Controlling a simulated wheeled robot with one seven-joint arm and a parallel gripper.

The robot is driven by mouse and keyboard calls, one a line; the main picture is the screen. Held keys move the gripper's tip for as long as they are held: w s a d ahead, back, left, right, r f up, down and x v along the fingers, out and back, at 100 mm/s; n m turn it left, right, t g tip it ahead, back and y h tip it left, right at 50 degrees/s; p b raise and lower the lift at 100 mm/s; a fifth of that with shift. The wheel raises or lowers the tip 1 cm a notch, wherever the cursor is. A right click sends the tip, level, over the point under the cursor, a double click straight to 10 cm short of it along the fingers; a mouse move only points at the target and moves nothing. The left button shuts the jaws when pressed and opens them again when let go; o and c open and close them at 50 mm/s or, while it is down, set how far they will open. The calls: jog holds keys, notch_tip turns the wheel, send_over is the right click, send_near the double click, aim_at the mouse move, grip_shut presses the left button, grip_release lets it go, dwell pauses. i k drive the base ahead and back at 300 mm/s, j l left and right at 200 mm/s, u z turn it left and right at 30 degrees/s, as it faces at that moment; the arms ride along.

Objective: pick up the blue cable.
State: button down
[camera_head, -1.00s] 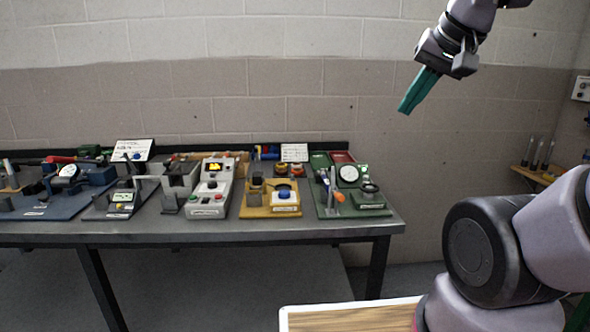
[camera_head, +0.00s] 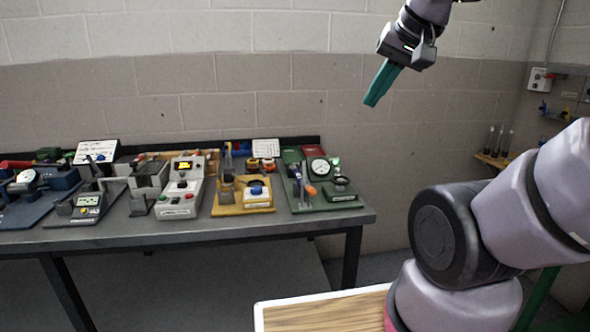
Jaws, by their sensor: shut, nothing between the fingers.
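My gripper (camera_head: 375,88) hangs in the air at the upper right of the head view, in front of the wall. Its teal fingers are together, point down and to the left, and hold nothing. It is well above the right end of the workbench. I cannot make out a blue cable for sure. Small blue items (camera_head: 241,148) stand at the back of the bench, too small to identify. A wall panel (camera_head: 562,100) at the right edge carries small coloured parts, one of them blue, also too small to identify.
A grey workbench (camera_head: 330,219) along the wall bears several devices, including a green board (camera_head: 325,199) with a dial and a yellow board (camera_head: 243,209). A wooden top (camera_head: 320,314) lies in front. A small shelf (camera_head: 493,160) holds thin upright rods.

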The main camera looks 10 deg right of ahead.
aim_at(295, 171)
jog(key=i+j+z, duration=0.2)
jog(key=i+j, duration=0.15)
jog(key=i+j+z, duration=0.4)
jog(key=i+j, duration=0.15)
jog(key=j, duration=0.35)
